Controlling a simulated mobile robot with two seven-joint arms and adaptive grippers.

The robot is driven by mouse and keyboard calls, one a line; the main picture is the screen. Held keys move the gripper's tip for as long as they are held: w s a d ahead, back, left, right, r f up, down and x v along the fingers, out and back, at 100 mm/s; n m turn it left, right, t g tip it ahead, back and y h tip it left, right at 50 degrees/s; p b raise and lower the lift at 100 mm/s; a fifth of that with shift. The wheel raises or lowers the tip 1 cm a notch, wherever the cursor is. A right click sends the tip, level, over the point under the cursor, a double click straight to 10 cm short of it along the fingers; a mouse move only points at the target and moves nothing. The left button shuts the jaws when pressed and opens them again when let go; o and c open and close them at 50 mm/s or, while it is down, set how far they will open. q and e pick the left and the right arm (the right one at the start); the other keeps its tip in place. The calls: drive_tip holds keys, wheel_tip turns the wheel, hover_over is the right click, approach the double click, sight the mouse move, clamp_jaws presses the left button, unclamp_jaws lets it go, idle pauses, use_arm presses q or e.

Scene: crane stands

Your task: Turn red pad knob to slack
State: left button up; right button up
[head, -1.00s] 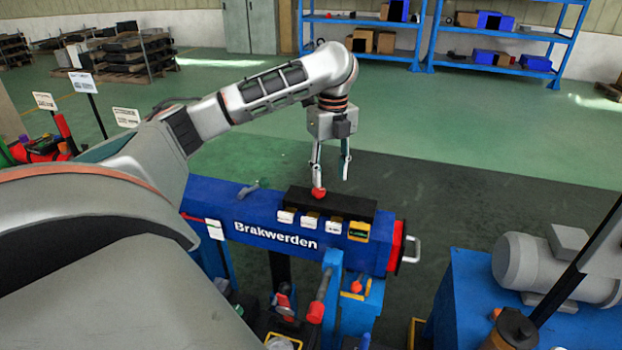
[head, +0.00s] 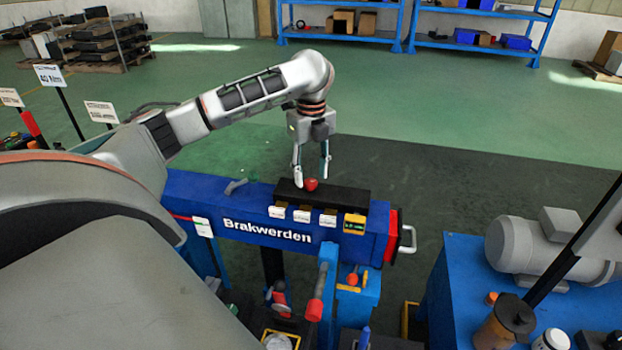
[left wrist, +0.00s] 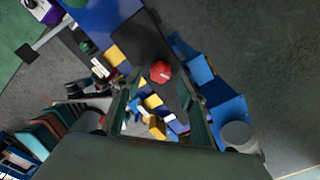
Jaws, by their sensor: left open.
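The red knob (head: 311,184) stands on top of a black block (head: 345,197) on the blue beam (head: 185,196) marked "Brakwerden". My left gripper (head: 311,181) points down with its two fingers apart, close around or just above the knob in the head view. In the left wrist view the red knob (left wrist: 160,71) shows as a faceted cap, a little beyond and between the open fingertips of my left gripper (left wrist: 163,82). I cannot tell whether a finger touches it. My right gripper is not in view.
Small white and yellow labels (head: 328,219) line the block's front. A metal handle (head: 408,239) is at the beam's right end. A grey motor (head: 530,248) sits on a blue bench at the right. The floor (head: 450,130) behind the beam is clear.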

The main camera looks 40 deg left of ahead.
use_arm(q)
drive_tip(key=shift+f, duration=1.15)
drive_tip(key=c, duration=1.1)
drive_tip(key=n, duration=0.3)
drive_tip(key=shift+w+n, duration=0.1)
drive_tip(key=shift+n, duration=2.2)
